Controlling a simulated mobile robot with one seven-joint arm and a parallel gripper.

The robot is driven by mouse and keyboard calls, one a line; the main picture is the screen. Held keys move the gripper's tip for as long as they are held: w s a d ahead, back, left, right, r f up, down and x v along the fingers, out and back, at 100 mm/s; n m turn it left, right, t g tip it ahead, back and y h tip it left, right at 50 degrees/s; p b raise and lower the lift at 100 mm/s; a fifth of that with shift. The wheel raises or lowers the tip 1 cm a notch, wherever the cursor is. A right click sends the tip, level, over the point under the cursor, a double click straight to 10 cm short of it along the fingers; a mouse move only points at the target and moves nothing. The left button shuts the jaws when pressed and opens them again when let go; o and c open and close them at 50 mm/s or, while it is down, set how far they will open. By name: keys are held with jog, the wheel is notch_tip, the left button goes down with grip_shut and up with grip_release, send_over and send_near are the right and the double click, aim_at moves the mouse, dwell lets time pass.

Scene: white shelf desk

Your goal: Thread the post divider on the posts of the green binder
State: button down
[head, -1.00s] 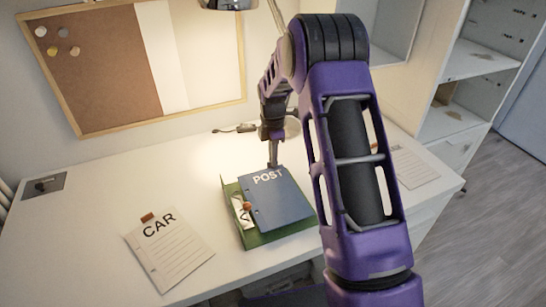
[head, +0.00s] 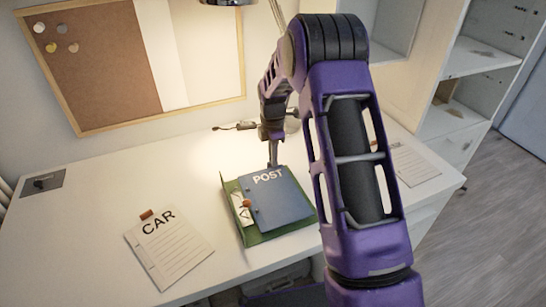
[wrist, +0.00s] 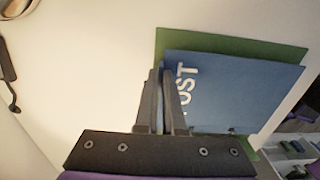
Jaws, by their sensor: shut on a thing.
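The post divider (head: 281,203) is a blue sheet marked POST in white. In the head view it lies over the green binder (head: 282,233), whose green edges show around it. A white strip and an orange piece show at the binder's left side. My gripper (head: 273,164) is at the divider's far edge, by the POST lettering. In the wrist view my gripper (wrist: 162,128) is shut on the edge of the divider (wrist: 235,90), with the green binder (wrist: 235,45) behind it. I cannot tell whether the posts pass through the divider's holes.
A CAR sheet (head: 170,247) with an orange tab lies left of the binder. Another lined sheet (head: 413,166) lies right, partly behind my arm. A lamp base stands at the back. A dark plate (head: 42,184) is at the desk's far left. The desk's left middle is clear.

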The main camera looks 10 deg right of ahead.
jog(key=shift+f, duration=0.4)
dwell(0.4)
jog(key=c, duration=0.9)
grip_release()
jog(key=shift+c, duration=0.2)
notch_tip(320, 180, up, 18)
jog(key=p, duration=0.2)
jog(key=shift+f, duration=0.25)
